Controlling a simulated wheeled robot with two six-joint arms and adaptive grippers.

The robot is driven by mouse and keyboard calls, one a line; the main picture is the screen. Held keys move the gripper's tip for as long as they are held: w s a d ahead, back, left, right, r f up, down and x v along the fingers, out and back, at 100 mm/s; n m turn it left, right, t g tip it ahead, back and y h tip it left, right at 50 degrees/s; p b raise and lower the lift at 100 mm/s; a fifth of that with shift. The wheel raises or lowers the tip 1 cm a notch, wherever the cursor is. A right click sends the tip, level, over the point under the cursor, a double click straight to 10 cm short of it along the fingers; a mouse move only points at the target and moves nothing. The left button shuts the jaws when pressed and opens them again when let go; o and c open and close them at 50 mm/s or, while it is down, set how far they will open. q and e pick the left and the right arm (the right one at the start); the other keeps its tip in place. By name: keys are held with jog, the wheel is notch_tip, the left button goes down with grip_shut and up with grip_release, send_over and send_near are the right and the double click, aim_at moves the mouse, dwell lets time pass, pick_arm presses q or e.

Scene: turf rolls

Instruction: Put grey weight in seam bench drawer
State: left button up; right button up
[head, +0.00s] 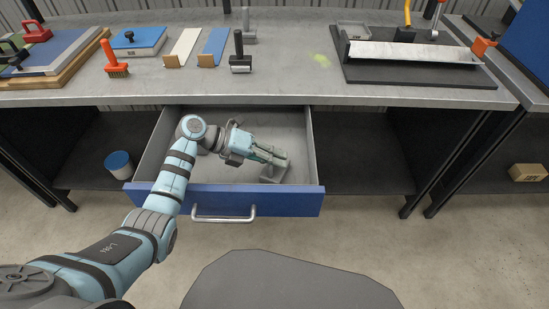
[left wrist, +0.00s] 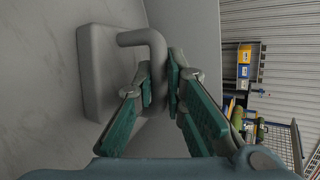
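The grey weight (head: 272,174), a block with a bent handle, is inside the open blue-fronted drawer (head: 230,203) under the bench, towards its right side. In the left wrist view the weight (left wrist: 98,75) shows its block at the left, with the handle running between my fingertips. My left gripper (head: 284,160) reaches down into the drawer, and its green-padded fingers (left wrist: 160,82) are closed around the handle. Whether the block touches the drawer floor is hard to tell. My right gripper is not in view.
A blue-topped tub (head: 119,164) stands on the shelf left of the drawer. The rest of the drawer looks empty.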

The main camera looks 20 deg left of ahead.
pick_arm(q)
jog(key=o, duration=0.5)
jog(key=shift+r, duration=0.1)
jog(key=shift+c, duration=0.2)
